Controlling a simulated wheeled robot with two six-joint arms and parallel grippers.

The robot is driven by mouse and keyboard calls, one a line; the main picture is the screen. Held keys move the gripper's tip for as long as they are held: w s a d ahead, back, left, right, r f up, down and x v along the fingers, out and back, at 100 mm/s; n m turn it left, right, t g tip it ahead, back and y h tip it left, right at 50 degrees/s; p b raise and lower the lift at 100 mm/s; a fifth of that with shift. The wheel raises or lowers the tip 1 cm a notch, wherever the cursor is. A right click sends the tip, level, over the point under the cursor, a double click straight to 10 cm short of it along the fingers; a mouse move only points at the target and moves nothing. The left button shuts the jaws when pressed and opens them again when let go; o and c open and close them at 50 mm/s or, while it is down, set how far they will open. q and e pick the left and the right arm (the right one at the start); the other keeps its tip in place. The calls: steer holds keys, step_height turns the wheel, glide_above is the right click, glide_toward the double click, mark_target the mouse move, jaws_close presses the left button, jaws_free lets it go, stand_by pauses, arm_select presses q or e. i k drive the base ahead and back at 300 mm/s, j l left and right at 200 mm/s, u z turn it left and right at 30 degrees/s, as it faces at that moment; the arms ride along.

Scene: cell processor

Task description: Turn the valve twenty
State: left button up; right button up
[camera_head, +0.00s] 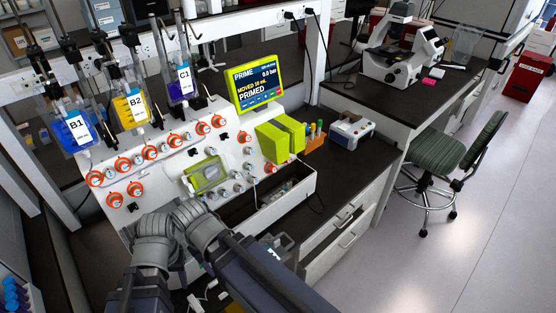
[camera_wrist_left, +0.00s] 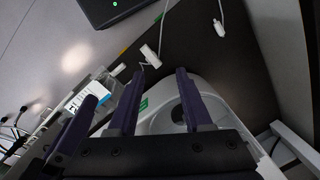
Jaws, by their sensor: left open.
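The cell processor (camera_head: 158,178) is a white panel in the head view with several orange-ringed round valves, such as one valve (camera_head: 150,153) in the upper row and another valve (camera_head: 135,188) lower left. No valve number is legible, so I cannot tell which is valve twenty. My left gripper (camera_wrist_left: 160,76) shows in the left wrist view with its dark purple fingers apart and nothing between them. A white rounded device lies beyond the fingers; no orange valve is visible there. In the head view my arm covers the panel's lower front, and the fingers are not clearly visible.
Bags B1 (camera_head: 78,133), B2 (camera_head: 130,109) and C1 (camera_head: 181,86) hang above the panel. A screen (camera_head: 257,84) reads PRIME, 0.0 bar, PRIMED. Green blocks (camera_head: 272,142) and an orange tube rack (camera_head: 316,143) stand at right. A chair (camera_head: 438,153) and microscope (camera_head: 396,55) are farther right.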

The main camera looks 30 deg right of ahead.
mark_target(254, 180)
steer(key=i+l, duration=0.1)
steer(key=l, duration=0.3)
steer(key=i+l, duration=0.1)
steer(key=l, duration=0.25)
steer(key=i+l, duration=0.1)
steer(key=l, duration=0.3)
steer(key=i+l, duration=0.1)
steer(key=l, duration=0.3)
